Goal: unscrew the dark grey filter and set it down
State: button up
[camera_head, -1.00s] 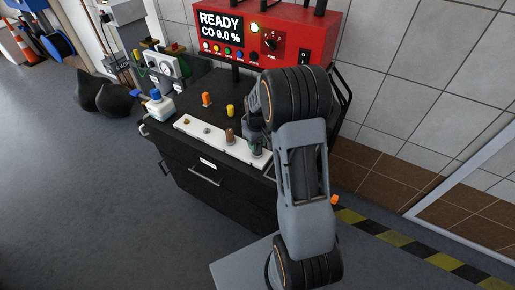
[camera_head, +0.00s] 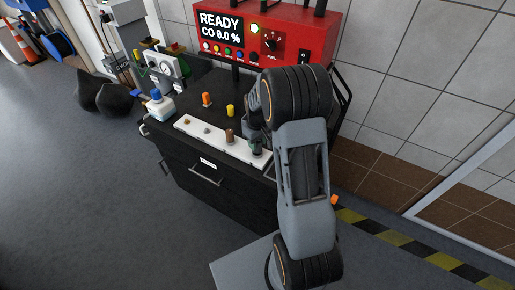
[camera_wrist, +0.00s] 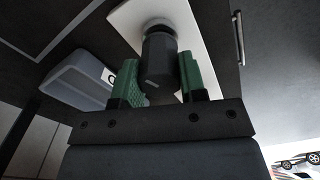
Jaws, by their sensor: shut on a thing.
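The dark grey filter (camera_wrist: 158,62) is a short cylinder in the upper middle of the wrist view. Its far end sits at a paler round fitting (camera_wrist: 158,26) on the white strip (camera_wrist: 124,22). My gripper (camera_wrist: 162,78) has a green finger on each side of the filter and is shut on it. In the head view my gripper (camera_head: 256,146) is at the right end of the white strip (camera_head: 187,127), and my arm partly hides it. The filter cannot be made out clearly there.
Along the strip stand a brown piece (camera_head: 229,136) and smaller fittings. Orange (camera_head: 207,100) and yellow (camera_head: 230,111) pieces stand behind it on the black cabinet top. A grey tray (camera_wrist: 78,82) lies beside my gripper. The red analyser (camera_head: 275,35) stands behind.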

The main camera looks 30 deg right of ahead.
jog(key=shift+r+p, duration=0.45)
jog(key=shift+r, duration=0.25)
dwell(0.6)
jog(key=shift+r+p, duration=0.3)
jog(key=shift+r, duration=0.15)
jog(key=shift+s, duration=0.1)
